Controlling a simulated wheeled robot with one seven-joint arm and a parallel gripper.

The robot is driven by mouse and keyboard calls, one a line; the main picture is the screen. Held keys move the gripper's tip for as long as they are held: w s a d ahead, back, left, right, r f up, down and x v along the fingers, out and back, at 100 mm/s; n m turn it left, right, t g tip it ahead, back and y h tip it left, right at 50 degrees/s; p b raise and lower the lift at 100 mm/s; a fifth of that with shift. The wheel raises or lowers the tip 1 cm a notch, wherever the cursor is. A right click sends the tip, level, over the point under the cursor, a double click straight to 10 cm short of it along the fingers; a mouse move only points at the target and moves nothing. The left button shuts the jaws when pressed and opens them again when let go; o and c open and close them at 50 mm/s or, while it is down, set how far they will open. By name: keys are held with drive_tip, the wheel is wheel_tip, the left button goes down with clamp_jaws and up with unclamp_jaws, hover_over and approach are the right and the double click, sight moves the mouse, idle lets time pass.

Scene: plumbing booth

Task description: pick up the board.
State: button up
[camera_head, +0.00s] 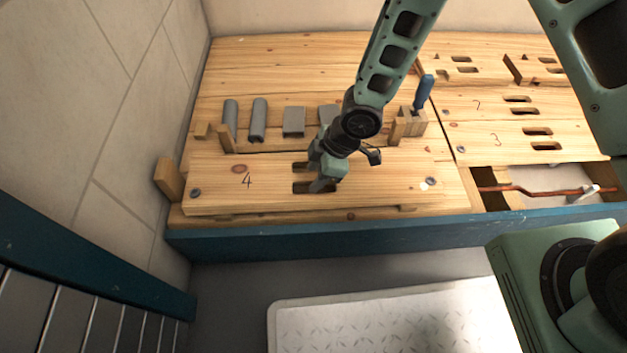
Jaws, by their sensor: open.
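The wooden board marked 4 (270,190) lies along the front edge of the wooden deck, with a knot and a dark round fixing near its left end. It has two dark slots near its middle. My gripper (326,182) is over these slots, pointing down, with its fingers at or in them. It is open. The arm and gripper hide part of the slots, so I cannot tell how deep the fingers reach or whether they touch the wood.
Grey blocks (293,122) stand in a row behind the board. A wooden holder (412,124) with a blue-handled tool (423,92) stands to the right. An open bay with a copper pipe (540,192) is at far right. A white tray (390,320) lies on the floor in front.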

drive_tip(key=shift+f, duration=0.2)
idle(0.6)
clamp_jaws()
